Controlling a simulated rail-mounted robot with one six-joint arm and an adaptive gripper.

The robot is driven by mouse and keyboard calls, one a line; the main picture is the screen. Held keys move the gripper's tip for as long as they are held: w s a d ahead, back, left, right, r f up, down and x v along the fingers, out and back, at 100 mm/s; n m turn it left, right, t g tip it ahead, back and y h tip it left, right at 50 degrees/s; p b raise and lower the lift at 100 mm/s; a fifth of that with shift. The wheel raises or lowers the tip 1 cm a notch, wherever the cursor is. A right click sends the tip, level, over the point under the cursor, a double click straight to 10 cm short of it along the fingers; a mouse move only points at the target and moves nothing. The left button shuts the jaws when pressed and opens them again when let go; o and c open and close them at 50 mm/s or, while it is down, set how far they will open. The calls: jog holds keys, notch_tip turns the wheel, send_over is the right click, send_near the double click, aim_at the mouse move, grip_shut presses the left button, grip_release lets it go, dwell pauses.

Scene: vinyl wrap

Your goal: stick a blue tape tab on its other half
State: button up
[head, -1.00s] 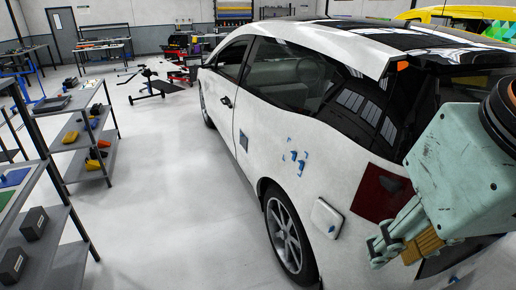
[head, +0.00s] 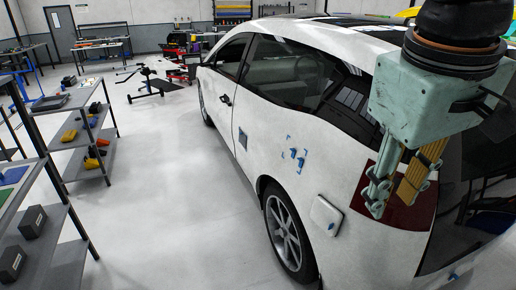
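Small blue tape tabs (head: 293,153) are on the white car's rear side panel, close together with light marks around them. Another blue tab (head: 331,227) is at the lower edge of a white square flap (head: 325,214) above the rear wheel. One more small blue piece (head: 454,277) is low on the rear bumper. My gripper (head: 390,205) hangs with its fingers pointing down in front of the dark red tail panel (head: 410,214), right of the tabs and apart from them. Nothing shows clearly between its fingers, and their opening is hard to judge from here.
The white car (head: 340,165) fills the middle and right. A grey shelf rack (head: 90,140) with yellow and dark items stands at left, with a nearer rack (head: 45,245) in front. The pale floor (head: 180,220) between racks and car is clear.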

aim_at(292, 154)
jog(key=w+d+f+n+g+h+b, duration=0.1)
jog(key=w+f+n+h, duration=0.2)
jog(key=w, duration=1.2)
jog(key=w+f+n+h+b, duration=0.1)
jog(key=w+f+n+h, duration=0.25)
jog(key=w, duration=1.05)
jog(key=w+d+f+n+g+h+b, duration=0.15)
jog(key=w+n, duration=0.25)
jog(key=w, duration=1.1)
jog(key=w+a+f+n+t+h+b, duration=0.1)
jog(key=w+a+f+n+h, duration=0.1)
jog(key=w+a+f, duration=0.35)
jog(key=w+a+f+n+t+h, duration=0.2)
jog(key=w+f, duration=0.4)
jog(key=w, duration=0.4)
jog(key=w+a+f+n+t+h, duration=0.1)
jog(key=w+a+f+n, duration=0.1)
jog(key=w+a+f, duration=0.3)
jog(key=w+a+f+n+t+h+b, duration=0.1)
jog(key=w+a+f, duration=0.4)
jog(key=f, duration=0.6)
jog(key=shift+a+f+n+t+h, duration=0.3)
jog(key=shift+a+n+t+h, duration=0.3)
jog(key=shift+n, duration=0.45)
jog(key=shift+w+d, duration=0.15)
jog(key=shift+d, duration=0.1)
jog(key=shift+b+x, duration=1.35)
jog(key=shift+x, duration=5.4)
jog(key=shift+w+r, duration=0.1)
jog(key=shift+c, duration=0.5)
